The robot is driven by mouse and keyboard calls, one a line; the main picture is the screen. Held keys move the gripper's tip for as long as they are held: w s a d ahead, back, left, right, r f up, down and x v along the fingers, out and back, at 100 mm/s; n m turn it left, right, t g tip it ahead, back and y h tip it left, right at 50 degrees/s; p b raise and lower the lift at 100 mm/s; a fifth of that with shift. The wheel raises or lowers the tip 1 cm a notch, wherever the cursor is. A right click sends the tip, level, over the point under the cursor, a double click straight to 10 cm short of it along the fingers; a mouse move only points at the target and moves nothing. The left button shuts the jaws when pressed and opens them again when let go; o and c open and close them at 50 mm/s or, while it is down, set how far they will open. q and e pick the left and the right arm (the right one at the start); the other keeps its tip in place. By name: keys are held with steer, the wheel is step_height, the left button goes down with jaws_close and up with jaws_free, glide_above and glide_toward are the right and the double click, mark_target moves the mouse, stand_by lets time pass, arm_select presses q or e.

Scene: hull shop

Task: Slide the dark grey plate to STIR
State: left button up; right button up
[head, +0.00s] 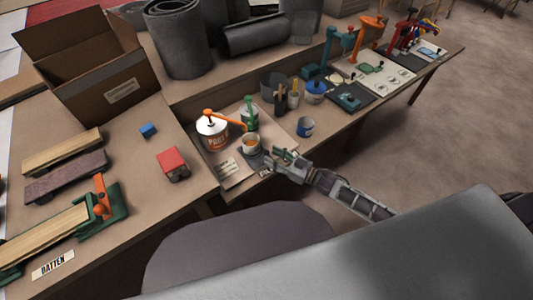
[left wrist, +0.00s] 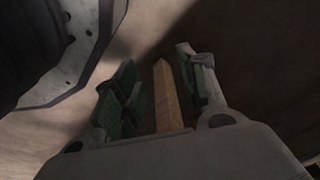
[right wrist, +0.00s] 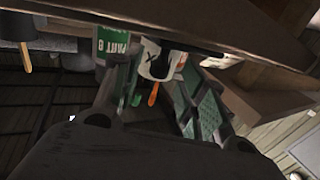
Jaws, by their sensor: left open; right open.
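The dark grey plate (head: 250,160) lies flat on a pale mat on the bench in the head view, with a small cup (head: 251,143) standing on it. My right gripper (head: 279,156) is open at the plate's right side; whether it touches the plate I cannot tell. A small white label (head: 266,173) lies at the mat's front edge, partly hidden by the gripper, its word unreadable. In the right wrist view the open fingers (right wrist: 165,92) show below a white cup (right wrist: 160,62).
A white can (head: 212,133) with an orange pump and a green bottle (head: 250,116) stand behind the plate. A red block (head: 172,163) and a cardboard box (head: 90,70) are on the left. The bench's front edge is close.

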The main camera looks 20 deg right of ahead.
mark_target(267, 152)
steer(key=shift+x, duration=1.85)
jaws_close()
